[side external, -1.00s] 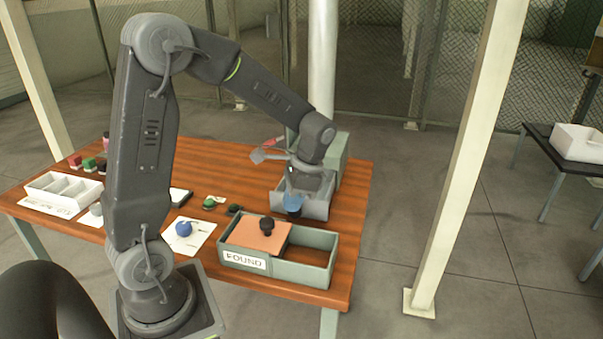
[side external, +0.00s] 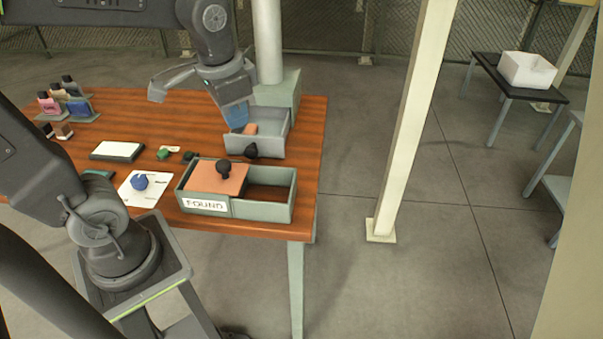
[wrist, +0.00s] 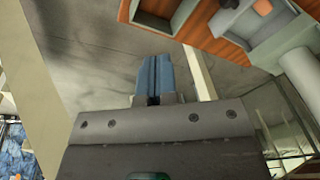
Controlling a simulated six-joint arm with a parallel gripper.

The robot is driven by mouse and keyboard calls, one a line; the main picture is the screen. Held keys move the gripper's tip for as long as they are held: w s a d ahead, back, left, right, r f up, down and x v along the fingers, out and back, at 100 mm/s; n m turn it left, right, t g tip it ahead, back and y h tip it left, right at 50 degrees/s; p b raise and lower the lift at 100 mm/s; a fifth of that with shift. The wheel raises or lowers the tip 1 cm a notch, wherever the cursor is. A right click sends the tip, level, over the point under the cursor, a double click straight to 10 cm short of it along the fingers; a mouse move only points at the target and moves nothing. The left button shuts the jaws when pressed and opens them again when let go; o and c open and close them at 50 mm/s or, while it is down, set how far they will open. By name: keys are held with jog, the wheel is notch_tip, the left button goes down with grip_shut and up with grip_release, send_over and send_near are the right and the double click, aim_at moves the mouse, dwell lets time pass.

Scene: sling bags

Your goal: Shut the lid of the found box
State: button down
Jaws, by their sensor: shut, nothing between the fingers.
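The found box (side external: 207,207) is a grey-green box with a white FOUND label, near the table's front right corner. Its flat salmon lid (side external: 205,180) with a black knob (side external: 223,168) covers the left part. The right part stands open and looks empty. My gripper (side external: 237,116) has blue fingers, pointing down at the grey open tray behind the box, apart from the lid. In the wrist view the blue fingers (wrist: 152,75) are together with nothing between them. The lid is not clearly visible there.
The grey tray (side external: 275,138) holds an orange item (side external: 250,128); a black item (side external: 250,150) is at its front. A blue item (side external: 140,181) lies on white paper left of the box. A pale post (side external: 400,120) stands right of the table.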

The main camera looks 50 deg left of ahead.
aim_at(223, 163)
jog(key=s+d+n+t, duration=0.1)
jog(key=s+d+t, duration=0.2)
jog(key=s, duration=0.2)
jog(key=shift+d+t+h, duration=0.15)
jog(key=shift+t+h, duration=0.15)
jog(key=shift+h, duration=0.1)
jog(key=c, duration=1.7)
grip_release()
jog(key=shift+s+f+n, duration=0.1)
jog(key=shift+s+n, duration=0.1)
jog(key=shift+n, duration=0.1)
jog(key=shift+c, duration=0.2)
jog(key=shift+o, duration=0.7)
jog(key=shift+w, duration=0.15)
jog(key=o, duration=0.6)
jog(key=w+a+g, duration=0.4)
jog(key=w+a, duration=0.1)
jog(key=shift+g+y, duration=0.4)
jog(key=shift+o, duration=1.4)
jog(key=w+a+f+g, duration=0.2)
jog(key=w+a+g, duration=0.3)
jog(key=a, duration=0.2)
jog(key=shift+f+h, duration=0.3)
jog(key=shift+h, duration=0.1)
jog(key=x, duration=1.3)
jog(key=shift+s+f, duration=0.2)
jog(key=shift+f, duration=0.1)
